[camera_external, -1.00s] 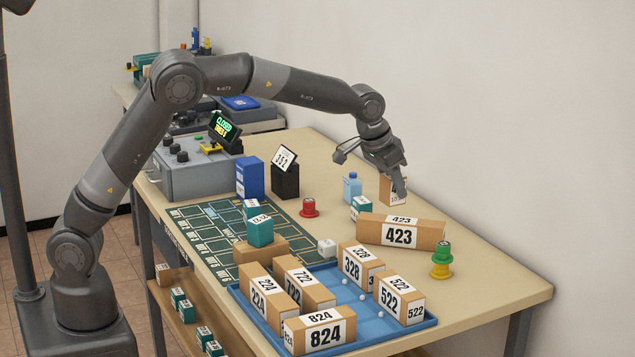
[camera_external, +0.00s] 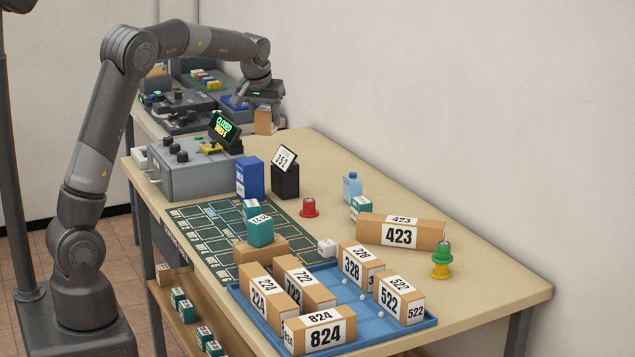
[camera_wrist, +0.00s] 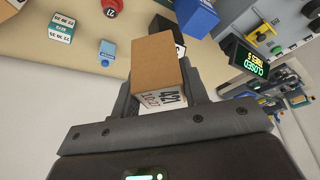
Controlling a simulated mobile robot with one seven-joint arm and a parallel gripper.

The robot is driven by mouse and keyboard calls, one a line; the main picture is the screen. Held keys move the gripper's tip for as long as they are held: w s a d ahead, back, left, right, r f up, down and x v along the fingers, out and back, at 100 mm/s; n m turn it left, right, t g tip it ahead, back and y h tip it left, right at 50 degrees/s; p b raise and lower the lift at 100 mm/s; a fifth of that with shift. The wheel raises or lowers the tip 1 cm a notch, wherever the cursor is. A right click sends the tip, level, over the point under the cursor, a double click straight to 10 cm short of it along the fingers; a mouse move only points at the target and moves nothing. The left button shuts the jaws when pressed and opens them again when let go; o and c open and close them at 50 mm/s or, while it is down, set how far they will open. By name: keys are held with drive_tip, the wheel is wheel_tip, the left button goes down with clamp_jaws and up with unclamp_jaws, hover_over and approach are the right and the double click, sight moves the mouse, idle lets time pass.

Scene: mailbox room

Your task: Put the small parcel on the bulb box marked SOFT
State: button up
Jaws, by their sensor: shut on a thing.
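My gripper (camera_external: 262,98) is shut on a small brown parcel (camera_external: 263,122). It holds the parcel in the air over the back part of the scene, past the far end of the main table. In the wrist view the parcel (camera_wrist: 156,62) sits between the two fingers (camera_wrist: 160,88), its white numbered label partly hidden. I cannot read SOFT on any box. A blue box (camera_external: 249,178) stands beside the grey console. Teal-and-white boxes stand on the table, one (camera_external: 260,231) on a flat brown parcel and one (camera_external: 361,208) near a bottle.
The grey console (camera_external: 190,170) has a sign reading CLOSED (camera_external: 223,127). A blue tray (camera_external: 402,331) holds several numbered parcels. Parcel 423 (camera_external: 400,233), a light blue bottle (camera_external: 352,187) and a red spool (camera_external: 309,207) stand on the table. A back table carries dark trays (camera_external: 178,103).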

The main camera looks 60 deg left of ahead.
drive_tip(key=a+f, duration=0.2)
drive_tip(key=a, duration=0.1)
drive_tip(key=a+f, duration=0.2)
drive_tip(key=a, duration=0.2)
drive_tip(key=a+f, duration=0.2)
drive_tip(key=a, duration=0.2)
drive_tip(key=shift+s+a+f, duration=0.15)
drive_tip(key=shift+f, duration=2.25)
drive_tip(key=shift+f, duration=0.1)
drive_tip(key=o, duration=1)
